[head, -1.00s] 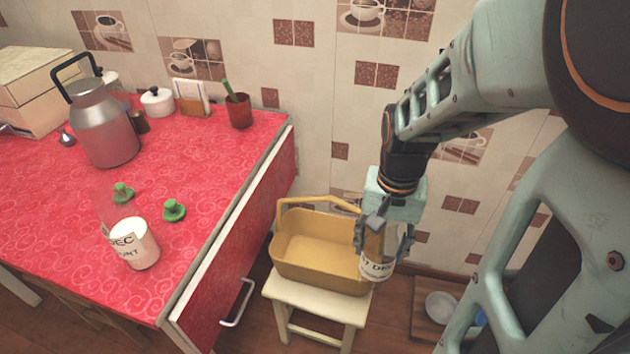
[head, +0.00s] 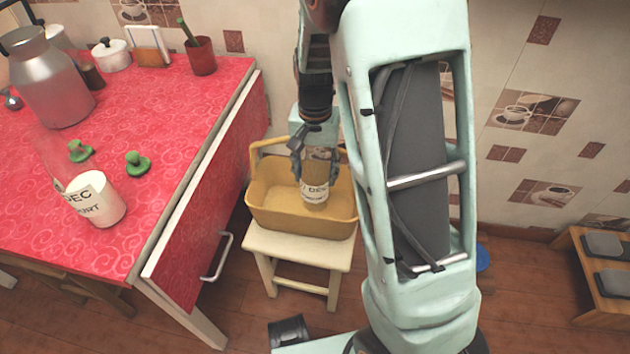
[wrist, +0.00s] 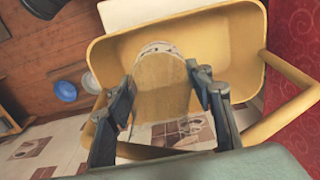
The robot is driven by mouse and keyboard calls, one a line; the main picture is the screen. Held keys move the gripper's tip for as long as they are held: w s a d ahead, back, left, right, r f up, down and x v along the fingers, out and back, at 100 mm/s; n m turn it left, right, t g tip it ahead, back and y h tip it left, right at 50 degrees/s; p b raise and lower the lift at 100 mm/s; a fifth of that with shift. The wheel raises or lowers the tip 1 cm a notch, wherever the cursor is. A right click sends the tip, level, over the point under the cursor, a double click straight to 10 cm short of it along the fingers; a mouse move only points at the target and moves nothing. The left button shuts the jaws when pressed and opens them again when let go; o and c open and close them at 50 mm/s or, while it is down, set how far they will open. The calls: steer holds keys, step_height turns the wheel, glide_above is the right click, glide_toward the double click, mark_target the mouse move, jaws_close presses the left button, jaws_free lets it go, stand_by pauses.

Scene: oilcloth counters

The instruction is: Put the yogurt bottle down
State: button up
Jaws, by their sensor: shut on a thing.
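My gripper (head: 315,165) is shut on a yogurt bottle (head: 314,190), a clear bottle with a white printed label around its lower part. The bottle hangs roughly upright, its base over or inside a yellow basket (head: 290,219) with a raised handle. In the wrist view the bottle (wrist: 160,92) shows between both fingers, within the outline of the basket (wrist: 231,38). I cannot tell whether its base touches the basket floor. A second similar bottle (head: 95,201), with white contents, stands on the red counter at left.
The basket stands on a small cream stool (head: 298,248) beside the red counter (head: 150,110). On the counter are a metal milk can (head: 50,85), two green knobbed objects (head: 138,164), a white pot (head: 111,55) and a red cup (head: 201,56).

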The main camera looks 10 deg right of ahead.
mark_target(316, 187)
step_height(316, 187, down, 3)
steer(key=shift+b, duration=0.35)
steer(key=shift+s+f+b, duration=0.25)
steer(key=shift+f+b, duration=0.05)
steer(key=shift+f, duration=0.25)
steer(key=o, duration=1.6)
steer(key=shift+s+f, duration=0.15)
steer(key=r+p, duration=0.1)
steer(key=r, duration=0.3)
steer(key=r+p, duration=0.2)
steer(key=r, duration=0.3)
steer(key=r+p, duration=0.1)
steer(key=r, duration=0.3)
steer(key=shift+w+r+p, duration=0.25)
steer(key=shift+w+p, duration=0.05)
steer(key=shift+p, duration=0.1)
